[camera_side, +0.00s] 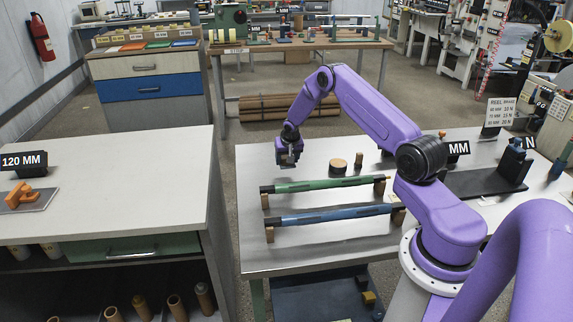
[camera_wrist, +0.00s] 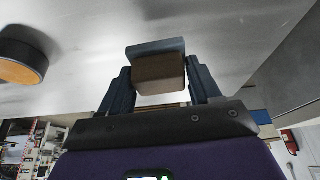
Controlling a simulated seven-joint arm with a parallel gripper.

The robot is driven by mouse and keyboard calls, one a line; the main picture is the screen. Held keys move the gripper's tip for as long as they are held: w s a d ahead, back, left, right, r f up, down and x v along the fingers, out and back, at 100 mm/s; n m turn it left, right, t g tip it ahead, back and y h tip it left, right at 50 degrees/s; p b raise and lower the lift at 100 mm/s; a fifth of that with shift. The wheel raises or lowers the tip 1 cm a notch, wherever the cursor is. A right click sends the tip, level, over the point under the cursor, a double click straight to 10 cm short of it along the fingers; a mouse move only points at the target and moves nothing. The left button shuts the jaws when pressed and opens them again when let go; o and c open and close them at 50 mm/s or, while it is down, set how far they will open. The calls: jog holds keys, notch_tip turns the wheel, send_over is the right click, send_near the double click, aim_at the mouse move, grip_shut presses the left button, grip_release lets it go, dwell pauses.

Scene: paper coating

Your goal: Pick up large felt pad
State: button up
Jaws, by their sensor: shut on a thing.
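My gripper (camera_wrist: 160,85) has its two fingers closed on the sides of a brown block with a wider slate-blue slab at its far end, which I take to be the large felt pad (camera_wrist: 156,48). In the side view, my gripper (camera_side: 288,158) is over the left back part of the steel table (camera_side: 258,165), pointing down. The pad is small and dark there and mostly merges with the fingers. I cannot tell whether it touches the table top.
A round tan-topped piece (camera_side: 338,165) and a small brown block (camera_side: 359,160) stand right of my gripper. A green rod (camera_side: 325,185) and a blue rod (camera_side: 330,215) lie across wooden supports in front. A black stand (camera_side: 485,180) is at the right.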

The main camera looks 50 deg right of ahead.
jog(key=s+a+r, duration=0.6)
jog(key=s+r, duration=0.3)
jog(key=s, duration=0.3)
jog(key=shift+r, duration=0.1)
jog(key=o, duration=0.4)
jog(key=c, duration=0.3)
jog(key=shift+a, duration=0.15)
